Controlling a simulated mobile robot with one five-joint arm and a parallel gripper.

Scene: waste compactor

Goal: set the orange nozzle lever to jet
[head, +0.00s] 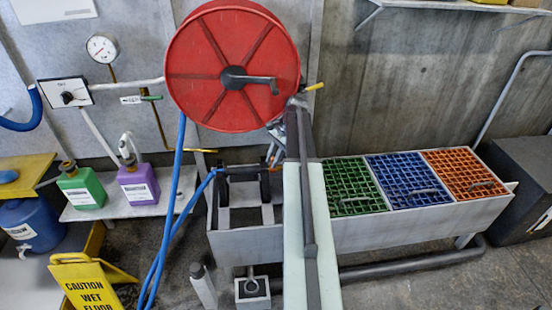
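No lever that I can clearly identify as the orange nozzle lever shows in the head view. A small yellow-orange bar (315,87) sticks out by the right edge of the red hose reel, just beyond the end of my arm; I cannot tell whether it is the lever. No jet marking is readable. My gripper (275,132) is small at the far end of my arm, below the reel's lower right edge. Its fingers are too small and partly hidden to tell open from shut. My arm hides part of the trough behind it.
The red hose reel (214,84) with a crank hangs on the wall. A blue hose (172,200) runs down from it. A grey trough (400,226) carries green, blue and orange grates. Jugs stand on a shelf (150,207) at left, near a yellow wet-floor sign (84,284).

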